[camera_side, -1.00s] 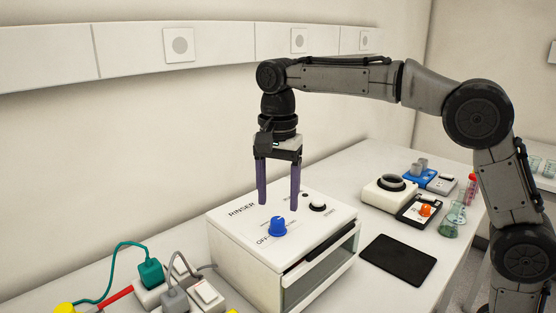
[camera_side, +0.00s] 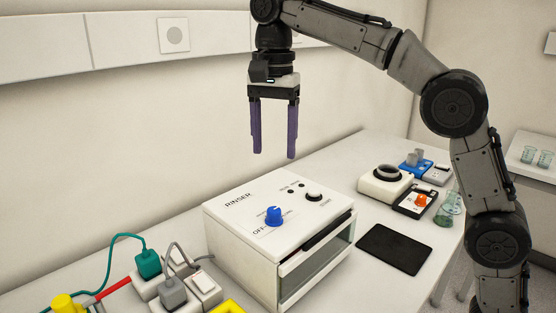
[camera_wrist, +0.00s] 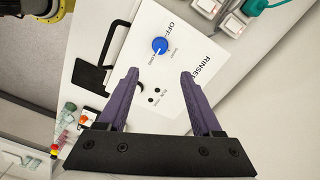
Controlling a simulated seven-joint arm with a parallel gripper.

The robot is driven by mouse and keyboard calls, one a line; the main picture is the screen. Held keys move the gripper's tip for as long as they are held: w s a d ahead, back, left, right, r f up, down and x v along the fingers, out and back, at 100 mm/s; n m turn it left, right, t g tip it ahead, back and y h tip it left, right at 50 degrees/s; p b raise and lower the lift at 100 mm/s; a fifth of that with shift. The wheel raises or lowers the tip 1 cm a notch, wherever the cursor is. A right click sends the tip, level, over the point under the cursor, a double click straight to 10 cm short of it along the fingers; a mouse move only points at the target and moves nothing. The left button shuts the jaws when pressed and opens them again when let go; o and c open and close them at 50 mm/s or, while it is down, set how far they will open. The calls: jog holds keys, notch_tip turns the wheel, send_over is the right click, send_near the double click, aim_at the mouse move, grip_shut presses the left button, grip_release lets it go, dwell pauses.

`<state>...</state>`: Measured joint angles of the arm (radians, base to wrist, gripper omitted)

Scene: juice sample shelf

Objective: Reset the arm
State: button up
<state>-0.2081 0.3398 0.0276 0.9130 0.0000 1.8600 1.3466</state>
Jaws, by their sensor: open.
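My gripper (camera_side: 273,155) is open and empty, with two purple fingers pointing down. It hangs in the air well above the white rinser box (camera_side: 235,236), touching nothing.
A black pad (camera_side: 395,249) lies right of the rinser. Behind it stand a white device with a dark ring (camera_side: 386,183), a device with an orange knob (camera_side: 420,201) and glassware (camera_side: 447,212). Plugs and cables, including a green plug (camera_side: 149,264), lie at the front left.

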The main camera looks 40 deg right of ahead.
jog(key=s+d+r+t, duration=0.1)
jog(key=s+d+r, duration=0.15)
jog(key=s, duration=0.45)
jog(key=s+d+r+t, duration=0.1)
jog(key=s+d, duration=0.3)
jog(key=s, duration=0.4)
jog(key=s+f+n+t, duration=0.1)
jog(key=s+f+n, duration=0.2)
jog(key=f, duration=0.3)
jog(key=s+d+f+n+t, duration=0.1)
jog(key=s+f+n, duration=0.2)
jog(key=f+n, duration=0.2)
jog(key=s+d+f+n+t, duration=0.1)
jog(key=s+f+n, duration=0.3)
jog(key=f, duration=0.4)
jog(key=shift+d+n+t, duration=0.15)
jog(key=shift+n+t, duration=0.15)
jog(key=shift+n, duration=0.2)
jog(key=shift+s, duration=0.1)
jog(key=shift+c, duration=0.4)
